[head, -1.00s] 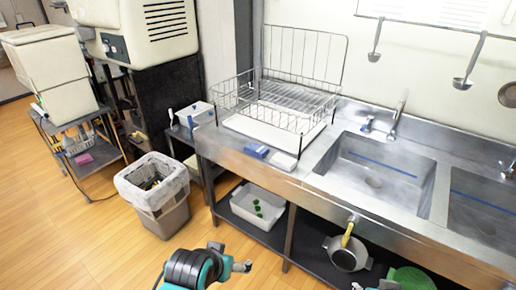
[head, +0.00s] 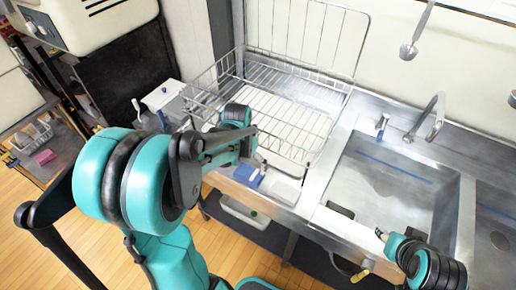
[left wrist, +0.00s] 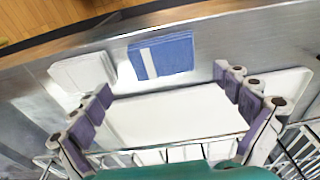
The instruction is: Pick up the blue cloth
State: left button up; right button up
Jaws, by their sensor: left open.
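The blue cloth (head: 248,176) lies on the steel counter in front of the dish rack. In the left wrist view the cloth (left wrist: 170,57) is a flat blue rectangle with a pale stripe. My left gripper (left wrist: 163,82) is open and empty, its two purple-padded fingers spread to either side below the cloth in the picture. In the head view my left arm hangs over the rack and its fingers are mostly hidden. My right gripper (head: 383,236) is low in front of the sink, small in the picture; its jaw opening is unclear.
The wire dish rack (head: 290,105) stands behind the cloth over a white drip tray (left wrist: 185,118). The sink (head: 385,185) and faucet (head: 428,118) are further right. The counter's front edge is close to the cloth.

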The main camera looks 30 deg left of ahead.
aim_at(249, 172)
pick_arm(q)
jog(key=shift+w+a+f+b, duration=0.1)
jog(key=shift+w+f+b, duration=0.2)
jog(key=shift+f, duration=0.35)
jog(key=shift+w+a+f+b, duration=0.1)
jog(key=shift+w+f+b, duration=0.15)
jog(key=shift+f, duration=0.35)
jog(key=shift+s+d+f, duration=0.1)
jog(key=shift+d+f, duration=0.05)
jog(key=shift+f, duration=0.15)
jog(key=f, duration=0.1)
jog(key=f+b, duration=0.1)
jog(key=f, duration=0.1)
jog(key=f+b, duration=0.1)
jog(key=f, duration=0.1)
jog(key=shift+w, duration=0.35)
jog(key=shift+r, duration=0.1)
jog(key=c, duration=0.7)
